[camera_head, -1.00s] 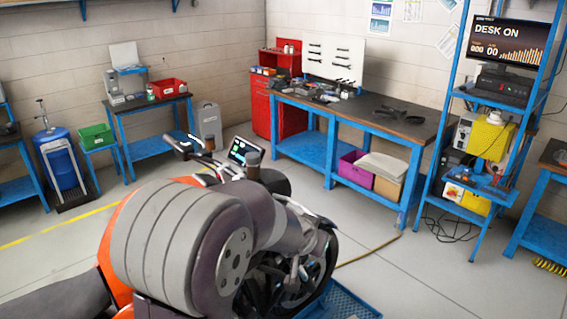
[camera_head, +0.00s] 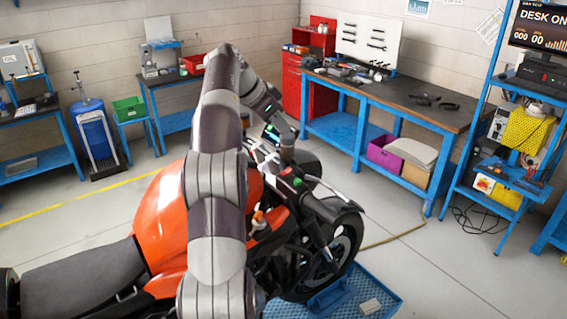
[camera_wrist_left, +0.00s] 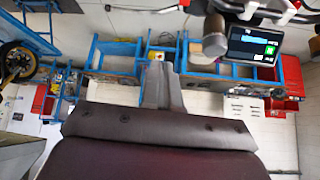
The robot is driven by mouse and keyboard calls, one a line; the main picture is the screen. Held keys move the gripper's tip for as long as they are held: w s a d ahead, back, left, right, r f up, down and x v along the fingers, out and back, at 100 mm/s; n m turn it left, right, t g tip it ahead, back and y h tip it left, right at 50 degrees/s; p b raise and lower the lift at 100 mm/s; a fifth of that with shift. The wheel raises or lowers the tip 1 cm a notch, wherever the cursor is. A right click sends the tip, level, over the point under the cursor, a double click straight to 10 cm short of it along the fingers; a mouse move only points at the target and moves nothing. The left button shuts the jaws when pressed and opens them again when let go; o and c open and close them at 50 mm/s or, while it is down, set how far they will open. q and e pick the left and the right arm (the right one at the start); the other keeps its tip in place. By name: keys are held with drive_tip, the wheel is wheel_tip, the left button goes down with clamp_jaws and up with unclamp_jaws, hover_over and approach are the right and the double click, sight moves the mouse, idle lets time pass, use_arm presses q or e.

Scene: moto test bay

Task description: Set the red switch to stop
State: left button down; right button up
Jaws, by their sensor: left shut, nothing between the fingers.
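The orange motorcycle (camera_head: 160,205) stands in the middle of the head view. A small red part (camera_head: 284,171), which may be the red switch, shows by its handlebar, with a green part (camera_head: 297,182) beside it. My left arm arches over the motorcycle, and my left gripper (camera_head: 291,128) is small and partly unclear above the handlebar. In the left wrist view the fingers (camera_wrist_left: 160,85) are shut and empty, apart from the lit display (camera_wrist_left: 255,45) at upper right. I cannot read the switch's position. My right gripper is not in view.
A blue tray (camera_head: 380,290) lies on the floor by the front wheel. A blue workbench (camera_head: 335,130) and a blue shelf rack (camera_head: 465,140) stand behind to the right. The handlebar and cables are close to my left gripper. Floor at the lower right is clear.

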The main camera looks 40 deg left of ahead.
use_arm(q)
drive_tip(key=s+a+n+g+y, duration=0.1)
drive_tip(key=s+a, duration=0.2)
drive_tip(key=b, duration=0.1)
approach(290, 170)
drive_tip(key=shift+n, duration=0.3)
drive_tip(key=p+x, duration=0.1)
drive_tip(key=x, duration=0.5)
drive_tip(key=shift+w+d+f, duration=0.1)
drive_tip(key=shift+w+f, duration=0.05)
drive_tip(key=shift+w, duration=0.05)
